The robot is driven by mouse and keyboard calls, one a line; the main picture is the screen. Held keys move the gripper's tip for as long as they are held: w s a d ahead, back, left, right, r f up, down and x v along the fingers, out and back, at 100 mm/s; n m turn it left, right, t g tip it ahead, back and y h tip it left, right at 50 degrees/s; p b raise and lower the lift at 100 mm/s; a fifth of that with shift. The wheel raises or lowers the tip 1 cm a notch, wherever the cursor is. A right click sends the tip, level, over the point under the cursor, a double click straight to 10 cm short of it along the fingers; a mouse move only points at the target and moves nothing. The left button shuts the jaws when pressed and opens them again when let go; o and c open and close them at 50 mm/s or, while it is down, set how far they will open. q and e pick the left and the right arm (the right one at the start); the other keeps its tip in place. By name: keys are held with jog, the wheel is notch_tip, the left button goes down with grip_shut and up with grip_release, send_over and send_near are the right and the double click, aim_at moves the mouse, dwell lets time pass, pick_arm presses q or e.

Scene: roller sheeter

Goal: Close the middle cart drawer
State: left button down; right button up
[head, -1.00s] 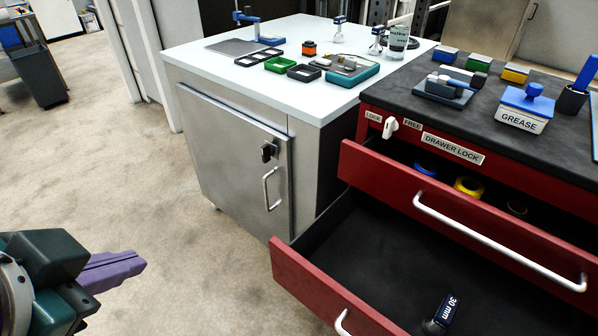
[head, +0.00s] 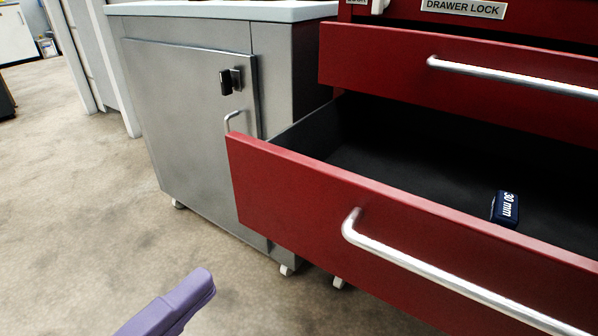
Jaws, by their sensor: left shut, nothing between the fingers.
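The red cart's lower visible drawer (head: 330,200), which I take for the middle one, stands far open, its silver bar handle (head: 440,275) on the front. A dark block marked "30 mm" (head: 506,209) lies inside it. The drawer above (head: 440,75) is also partly open, with its own silver handle (head: 510,78). My left gripper (head: 205,283) shows as shut purple fingers at the bottom, left of and apart from the lower drawer's front. It holds nothing. My right gripper is not in view.
A grey cabinet (head: 185,110) on castors, with a door handle and black latch, stands left of the cart. A "DRAWER LOCK" label (head: 463,8) sits at the cart's top. Open floor (head: 80,220) lies to the left.

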aim_at(306, 186)
pick_arm(q)
jog(key=b+x, duration=0.1)
jog(key=x, duration=1.2)
jog(key=shift+w+d+r, duration=0.15)
jog(key=shift+w, duration=0.25)
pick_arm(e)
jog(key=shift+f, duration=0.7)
